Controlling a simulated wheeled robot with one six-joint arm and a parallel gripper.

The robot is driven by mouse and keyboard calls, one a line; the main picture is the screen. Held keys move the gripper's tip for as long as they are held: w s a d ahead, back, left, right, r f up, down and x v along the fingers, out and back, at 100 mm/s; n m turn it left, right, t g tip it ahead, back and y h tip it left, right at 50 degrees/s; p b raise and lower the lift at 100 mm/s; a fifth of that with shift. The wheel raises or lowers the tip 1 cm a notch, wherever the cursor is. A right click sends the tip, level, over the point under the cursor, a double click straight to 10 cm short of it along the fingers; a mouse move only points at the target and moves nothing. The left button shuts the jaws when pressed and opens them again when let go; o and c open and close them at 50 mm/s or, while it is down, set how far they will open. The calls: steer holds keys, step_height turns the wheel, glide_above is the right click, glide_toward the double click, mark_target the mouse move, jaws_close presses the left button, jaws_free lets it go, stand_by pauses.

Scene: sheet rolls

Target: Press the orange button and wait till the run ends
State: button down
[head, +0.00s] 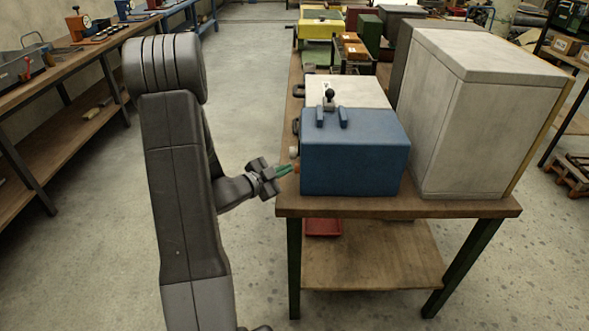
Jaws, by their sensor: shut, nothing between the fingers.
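A blue box-shaped machine (355,160) stands on the near end of the wooden workbench. On its left side a small patch of orange (297,168), seemingly the orange button, shows at the end of my gripper (290,168). My gripper is shut and empty, its green fingers pointing right at that side. The fingertips are at or very close to the orange patch. I cannot tell whether they touch it or whether it is pressed in. A pale round knob (293,152) sits just above the fingertips.
A large grey cabinet (470,120) stands to the right of the blue machine on the workbench (400,207). A pale box (350,91) is behind the machine. A red tray (322,227) lies on the lower shelf. Another bench (60,75) runs along the left, with open floor between.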

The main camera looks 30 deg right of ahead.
steer(key=shift+s+d, duration=0.15)
steer(key=shift+d, duration=0.1)
steer(key=shift+a, duration=0.15)
stand_by(0.4)
steer(key=shift+w+a, duration=0.5)
steer(key=shift+a, duration=0.15)
steer(key=shift+a, duration=0.1)
steer(key=w+a, duration=0.1)
steer(key=a, duration=0.1)
steer(key=w+a, duration=0.1)
steer(key=a, duration=0.1)
steer(key=shift+w, duration=0.3)
stand_by(0.4)
